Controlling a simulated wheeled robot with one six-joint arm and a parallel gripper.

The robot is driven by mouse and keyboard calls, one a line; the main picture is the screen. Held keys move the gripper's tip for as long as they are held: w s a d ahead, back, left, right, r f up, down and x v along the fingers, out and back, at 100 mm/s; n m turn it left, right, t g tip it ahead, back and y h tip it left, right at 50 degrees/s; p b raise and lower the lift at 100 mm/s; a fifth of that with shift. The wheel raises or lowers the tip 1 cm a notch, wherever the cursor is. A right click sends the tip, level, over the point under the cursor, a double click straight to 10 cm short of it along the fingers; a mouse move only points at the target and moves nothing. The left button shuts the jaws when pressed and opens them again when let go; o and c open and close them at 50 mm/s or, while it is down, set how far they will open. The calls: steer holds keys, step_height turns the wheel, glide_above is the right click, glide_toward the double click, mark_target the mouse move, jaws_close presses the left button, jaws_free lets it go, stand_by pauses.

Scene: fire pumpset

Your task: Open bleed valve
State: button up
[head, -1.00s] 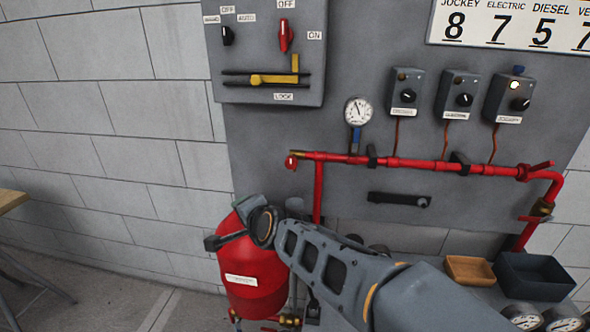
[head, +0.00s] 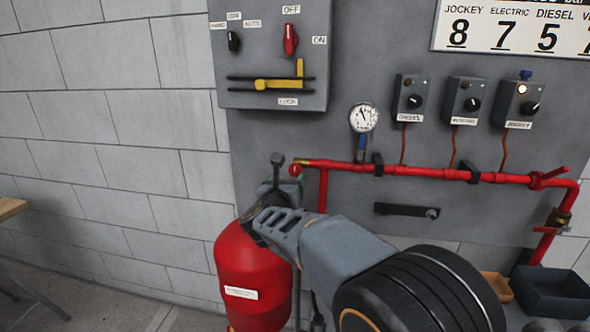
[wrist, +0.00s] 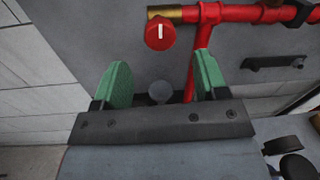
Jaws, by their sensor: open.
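The bleed valve is a round red knob (wrist: 159,33) with a white mark, at the left end of the red pipe beside a brass fitting. In the head view the knob (head: 295,171) shows just above my wrist. My gripper (wrist: 162,72) is open, with two green finger pads spread apart and nothing between them. In the wrist view the knob lies beyond the fingertips, roughly centred between them and apart from both. In the head view my wrist hides most of the gripper.
The red pipe (head: 420,172) runs right along the grey panel, with a pressure gauge (head: 363,117) above it. A vertical red pipe (wrist: 200,62) drops close to the right finger. A red tank (head: 250,275) stands below my wrist. A black handle (head: 405,210) sits lower right.

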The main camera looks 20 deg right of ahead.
mark_target(294, 171)
steer(key=p+x, duration=0.1)
steer(key=x, duration=0.7)
steer(key=shift+w, duration=0.1)
steer(key=shift+c, duration=0.4)
steer(key=c, duration=0.8)
